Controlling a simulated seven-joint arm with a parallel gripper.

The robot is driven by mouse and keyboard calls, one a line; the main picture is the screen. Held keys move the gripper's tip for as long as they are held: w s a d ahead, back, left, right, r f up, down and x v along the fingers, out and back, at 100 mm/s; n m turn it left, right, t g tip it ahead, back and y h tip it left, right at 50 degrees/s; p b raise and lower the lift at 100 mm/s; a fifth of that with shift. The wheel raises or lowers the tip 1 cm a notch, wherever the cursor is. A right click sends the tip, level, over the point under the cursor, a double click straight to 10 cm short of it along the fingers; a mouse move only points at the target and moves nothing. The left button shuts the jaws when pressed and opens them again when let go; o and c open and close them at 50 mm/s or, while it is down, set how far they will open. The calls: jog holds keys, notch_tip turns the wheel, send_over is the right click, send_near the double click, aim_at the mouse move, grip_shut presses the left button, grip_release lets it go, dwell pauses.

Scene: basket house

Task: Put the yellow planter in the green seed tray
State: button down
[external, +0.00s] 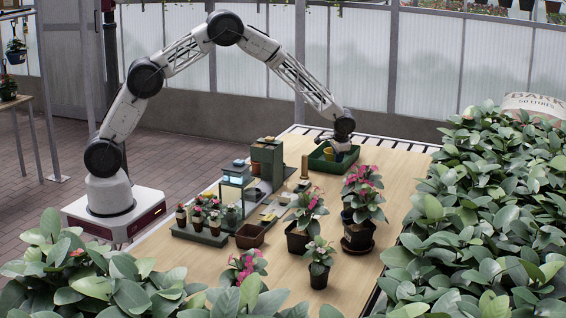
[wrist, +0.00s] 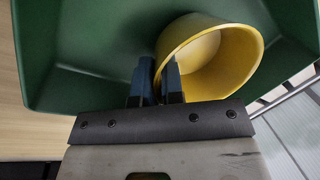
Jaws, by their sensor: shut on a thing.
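The yellow planter (wrist: 232,80) is a round, empty pot in the wrist view. My gripper (wrist: 158,72) is shut on its near wall, with one blue finger inside the pot and one outside. The green seed tray (wrist: 90,50) is right behind and around the planter in the wrist view. In the external view the tray (external: 316,158) is at the far end of the table, with my gripper (external: 340,155) over it. The planter (external: 329,153) shows there within the tray's outline. I cannot tell whether it touches the tray floor.
Potted pink-flowered plants (external: 362,195) stand on the table in front of the tray. A dark green stand (external: 267,160) with small pots is to the left. A brown square pot (external: 250,236) sits nearer. Dense leafy plants (external: 470,220) fill the right side.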

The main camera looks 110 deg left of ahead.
jog(key=shift+f, duration=0.25)
jog(key=c, duration=1.7)
grip_release()
jog(key=o, duration=0.5)
jog(key=shift+c, duration=0.2)
jog(key=v, duration=1.2)
jog(key=shift+r, duration=0.1)
